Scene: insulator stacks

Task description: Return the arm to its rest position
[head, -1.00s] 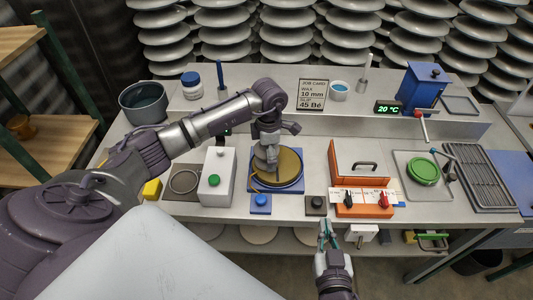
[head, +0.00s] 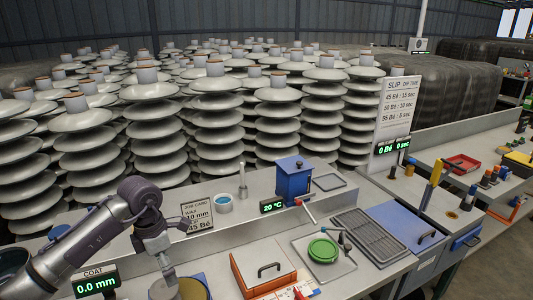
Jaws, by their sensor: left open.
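My left arm comes in from the lower left and bends at a dark joint. The gripper is open. My right gripper is not in view.
Right of my left gripper are an orange box (head: 262,268), a green disc (head: 323,250) and a blue dispenser (head: 293,178). A job card (head: 198,217) and a COAT display (head: 97,282) stand nearby. Tall insulator stacks (head: 215,110) fill the space behind the bench.

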